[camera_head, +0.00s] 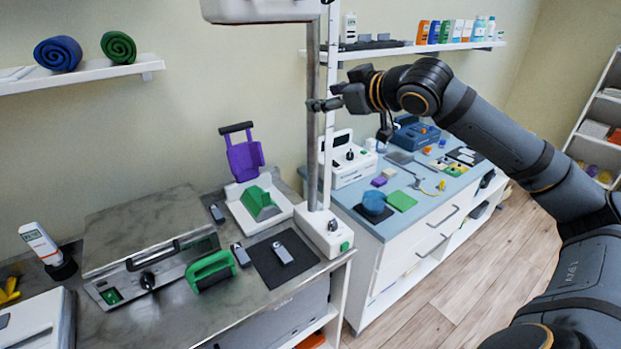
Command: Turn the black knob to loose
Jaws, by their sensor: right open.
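Several black knobs show, and I cannot tell which one the task means. One black knob (147,281) is on the front of the steel box (190,248) at the left. Another black knob (333,225) is on the white base (318,232) of the tall grey post. A third black knob (349,155) is on the white device (346,175) on the blue-topped cabinet. My right gripper (324,104) is open and empty, high up by the post and well above all these knobs. I cannot tell whether it touches the post. My left gripper is out of view.
The grey post (312,150) rises between the two counters. A green-handled tool (211,271), a white tray with a green block (262,204) and a dark mat (281,258) crowd the near counter. A wall shelf (420,48) hangs behind my right arm.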

